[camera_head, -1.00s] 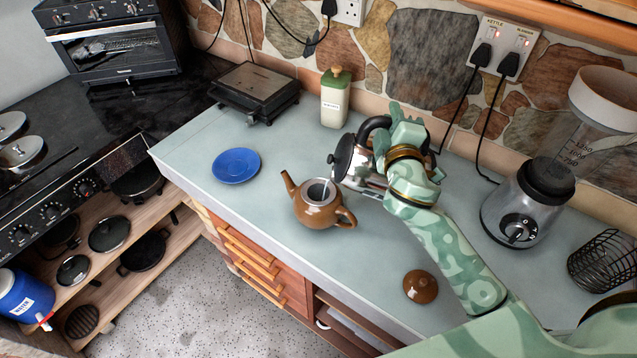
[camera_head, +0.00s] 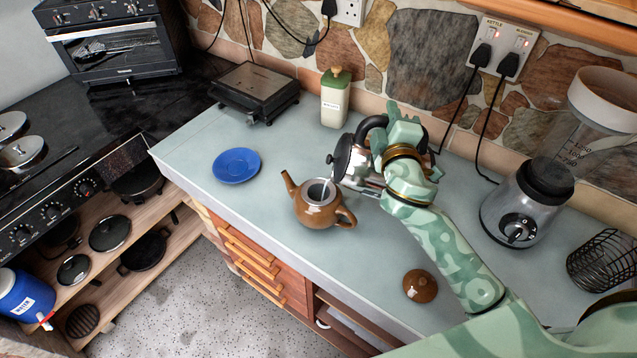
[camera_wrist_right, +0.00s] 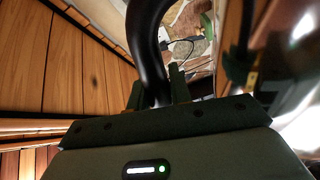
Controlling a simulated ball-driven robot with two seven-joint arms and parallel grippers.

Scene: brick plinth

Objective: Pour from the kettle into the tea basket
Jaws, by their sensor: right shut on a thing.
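The silver kettle (camera_head: 363,166) with a black handle is tipped over to the left, its black lid facing left. My right gripper (camera_head: 384,140) is shut on the kettle's handle. In the right wrist view the black handle (camera_wrist_right: 148,50) passes between the fingers (camera_wrist_right: 156,92). The kettle is above and right of the teapot. The kettle's spout is hard to make out. My left gripper is not in view.
The brown teapot lid (camera_head: 420,286) lies on the counter (camera_head: 250,135) at the front. A blue saucer (camera_head: 237,166) is left of the teapot. A blender (camera_head: 525,205) and a wire holder (camera_head: 603,260) are at the right.

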